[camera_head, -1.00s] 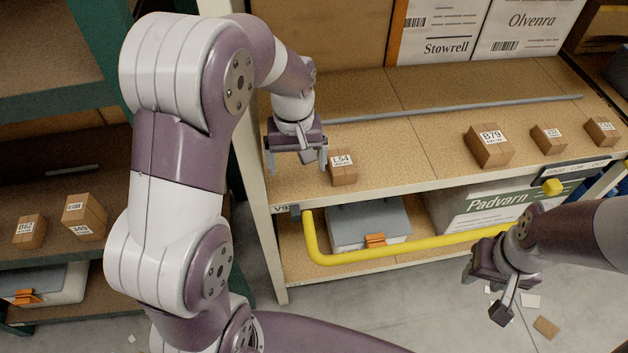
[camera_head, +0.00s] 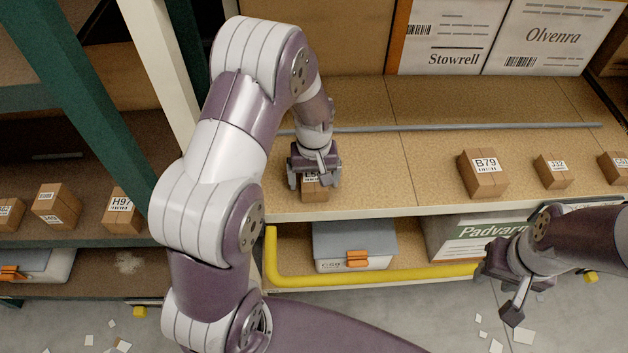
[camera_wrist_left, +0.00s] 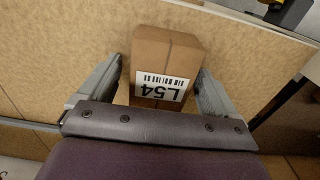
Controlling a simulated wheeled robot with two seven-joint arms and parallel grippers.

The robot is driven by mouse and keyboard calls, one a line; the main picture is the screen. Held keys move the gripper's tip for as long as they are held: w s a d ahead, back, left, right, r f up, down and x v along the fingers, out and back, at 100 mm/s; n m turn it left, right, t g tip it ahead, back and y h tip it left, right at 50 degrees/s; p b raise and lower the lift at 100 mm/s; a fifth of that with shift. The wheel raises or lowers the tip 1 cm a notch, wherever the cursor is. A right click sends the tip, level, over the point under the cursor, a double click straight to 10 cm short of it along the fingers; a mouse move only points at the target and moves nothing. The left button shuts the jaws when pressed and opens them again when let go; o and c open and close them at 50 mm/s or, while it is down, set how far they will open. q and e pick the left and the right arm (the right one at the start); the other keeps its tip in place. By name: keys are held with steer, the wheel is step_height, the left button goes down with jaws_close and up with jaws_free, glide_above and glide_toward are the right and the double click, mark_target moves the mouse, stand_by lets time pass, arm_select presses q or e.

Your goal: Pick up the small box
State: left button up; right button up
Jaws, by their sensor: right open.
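In the left wrist view the small box (camera_wrist_left: 165,60) lies between the two open fingers of my left gripper (camera_wrist_left: 158,85), with a gap showing on the left side and little gap on the right. My right gripper (camera_head: 497,290) is open and empty, in front of the shelf at the lower right.
On the same shelf (camera_head: 365,170) stand box B79 (camera_head: 483,174), box J32 (camera_head: 553,172) and another at the right edge. A grey rod (camera_head: 450,127) lies behind them. A yellow rail (camera_head: 400,274) runs below, before a grey-lidded bin (camera_head: 352,246). Large Stowrell (camera_head: 440,35) and Olvenra cartons stand behind.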

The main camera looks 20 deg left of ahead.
arm_select(q)
steer(key=c, duration=0.9)
